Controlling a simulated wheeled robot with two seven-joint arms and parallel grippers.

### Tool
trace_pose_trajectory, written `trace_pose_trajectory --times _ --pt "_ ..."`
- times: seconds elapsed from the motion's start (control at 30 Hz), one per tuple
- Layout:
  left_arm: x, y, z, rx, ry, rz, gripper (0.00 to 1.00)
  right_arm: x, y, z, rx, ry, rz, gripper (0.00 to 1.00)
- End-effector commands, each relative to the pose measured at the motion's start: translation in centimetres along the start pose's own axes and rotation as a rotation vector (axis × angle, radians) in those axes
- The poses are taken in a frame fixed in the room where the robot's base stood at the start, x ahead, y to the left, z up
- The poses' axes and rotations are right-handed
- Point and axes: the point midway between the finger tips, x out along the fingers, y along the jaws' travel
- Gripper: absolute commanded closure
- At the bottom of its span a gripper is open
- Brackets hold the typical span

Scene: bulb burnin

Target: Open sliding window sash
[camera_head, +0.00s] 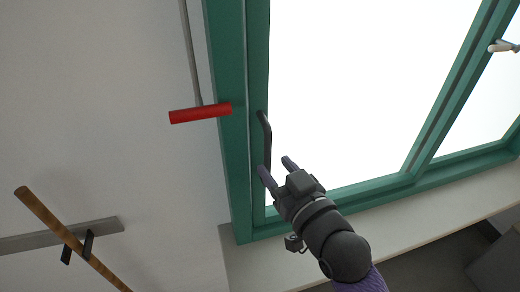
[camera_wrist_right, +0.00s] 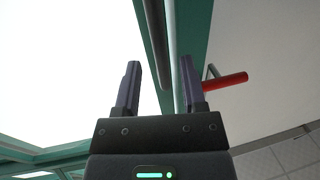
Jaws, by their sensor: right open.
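The window's green-framed sash (camera_head: 258,60) fills the middle of the head view, with bright white glass. A dark curved bar handle (camera_head: 267,135) is fixed upright on its left stile. My right gripper (camera_head: 275,166) is open at the lower end of this handle. In the right wrist view, the dark handle (camera_wrist_right: 155,40) shows between the lines of the two fingers, beyond my open right gripper (camera_wrist_right: 159,66). I cannot tell whether a finger touches it. My left gripper is not in view.
A red cylinder (camera_head: 200,113) on a grey rod is close left of the frame; it also shows in the right wrist view (camera_wrist_right: 226,82). A wooden stick (camera_head: 70,238) hangs on a grey rail (camera_head: 30,241). A pale sill (camera_head: 420,223) runs below the window.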

Motion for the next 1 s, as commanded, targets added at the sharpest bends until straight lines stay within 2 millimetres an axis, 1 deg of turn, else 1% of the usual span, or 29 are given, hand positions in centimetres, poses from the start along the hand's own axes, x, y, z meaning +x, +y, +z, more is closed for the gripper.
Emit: trace_pose_trajectory --times 0.03,0.1,0.2,0.33,0.53,0.57,0.6,0.67,0.7,0.77,0.8,1.0 --pt "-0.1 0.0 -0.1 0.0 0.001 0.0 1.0 1.0 0.0 -0.1 0.001 0.001 0.0 0.47" --pt "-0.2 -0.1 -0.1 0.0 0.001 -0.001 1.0 2.2 0.0 0.0 0.001 -0.001 -0.001 0.47" --pt "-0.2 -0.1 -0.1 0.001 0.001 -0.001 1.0 3.3 0.0 0.0 0.001 -0.001 0.0 0.47" --pt "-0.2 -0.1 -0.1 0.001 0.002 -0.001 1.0 3.8 0.0 0.1 0.0 -0.001 0.0 0.47" --pt "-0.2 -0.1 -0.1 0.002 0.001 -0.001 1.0 3.8 0.0 0.1 0.0 -0.002 0.0 0.47" --pt "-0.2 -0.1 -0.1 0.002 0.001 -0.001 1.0 3.8 0.0 0.1 0.0 -0.002 0.0 0.54" --pt "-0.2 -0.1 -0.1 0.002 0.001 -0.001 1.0 3.8 0.0 0.1 0.0 -0.002 0.0 0.62" --pt "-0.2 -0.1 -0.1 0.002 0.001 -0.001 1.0 3.8 0.0 0.1 0.0 -0.002 0.0 0.75" --pt "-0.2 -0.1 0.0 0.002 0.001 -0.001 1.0 3.8 0.0 0.1 0.0 -0.002 0.0 0.83" --pt "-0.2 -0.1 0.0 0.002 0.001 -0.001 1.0 3.8 0.0 0.1 0.0 -0.002 0.0 0.96" --pt "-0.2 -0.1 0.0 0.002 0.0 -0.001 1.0 3.8 0.0 0.1 0.0 -0.002 0.0 1.0" --pt "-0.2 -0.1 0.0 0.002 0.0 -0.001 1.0 3.8 0.0 0.1 0.0 -0.002 0.0 1.0"
